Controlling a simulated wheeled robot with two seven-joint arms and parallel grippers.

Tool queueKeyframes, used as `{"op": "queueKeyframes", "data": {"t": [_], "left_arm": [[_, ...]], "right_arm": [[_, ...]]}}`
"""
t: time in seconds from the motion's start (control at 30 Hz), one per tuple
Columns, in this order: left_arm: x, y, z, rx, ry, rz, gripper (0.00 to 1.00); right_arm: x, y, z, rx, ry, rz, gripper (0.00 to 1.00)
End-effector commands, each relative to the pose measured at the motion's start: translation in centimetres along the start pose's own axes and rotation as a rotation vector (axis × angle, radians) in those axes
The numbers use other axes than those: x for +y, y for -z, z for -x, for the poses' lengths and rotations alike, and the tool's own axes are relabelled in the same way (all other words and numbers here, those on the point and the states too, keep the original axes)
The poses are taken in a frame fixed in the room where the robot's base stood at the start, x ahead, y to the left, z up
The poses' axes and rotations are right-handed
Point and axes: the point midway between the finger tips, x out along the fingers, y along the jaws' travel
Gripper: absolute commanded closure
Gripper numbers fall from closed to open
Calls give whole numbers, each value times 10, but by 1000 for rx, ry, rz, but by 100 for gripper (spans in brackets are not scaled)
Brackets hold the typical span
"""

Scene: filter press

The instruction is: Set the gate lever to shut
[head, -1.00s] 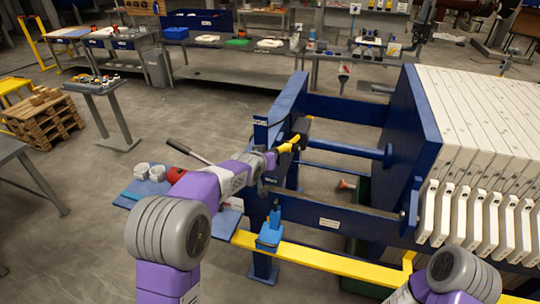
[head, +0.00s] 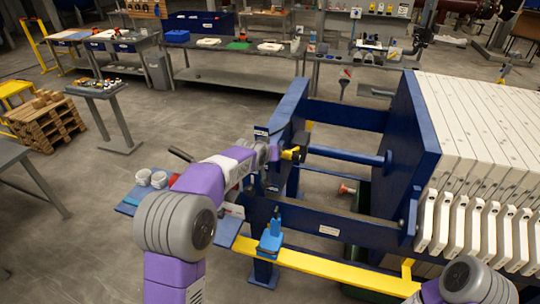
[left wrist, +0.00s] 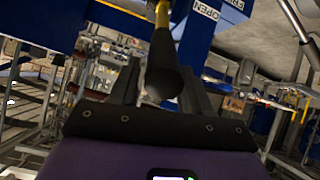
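The gate lever (head: 289,154) is a yellow bar on the blue press frame, with a black grip (left wrist: 163,68). In the left wrist view the yellow bar comes down from the top and the black grip lies between my fingers. A label reading OPEN (left wrist: 206,10) is on the blue plate beside the lever. My right gripper is not in view.
A blue hand tool (head: 270,240) stands on the yellow rail (head: 320,264) below. White cups (head: 143,177) sit on a blue shelf left of my arm, near a dark-ended handle (head: 182,155). White filter plates (head: 480,125) fill the right side. Open floor lies to the left.

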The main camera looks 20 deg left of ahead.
Motion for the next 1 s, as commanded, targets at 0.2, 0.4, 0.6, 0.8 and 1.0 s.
{"op": "queueKeyframes", "data": {"t": [0.2,0.4,0.6,0.8,1.0], "left_arm": [[0,-4,-1,-10,1,0,39],[0,-5,1,-12,1,0,39],[1,-5,26,-9,-1,1,39],[2,-4,57,-9,-2,0,39],[1,-4,72,-11,0,0,39]], "right_arm": [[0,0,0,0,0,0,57],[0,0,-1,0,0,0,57],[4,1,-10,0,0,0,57],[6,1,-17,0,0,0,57],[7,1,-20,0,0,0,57]]}}
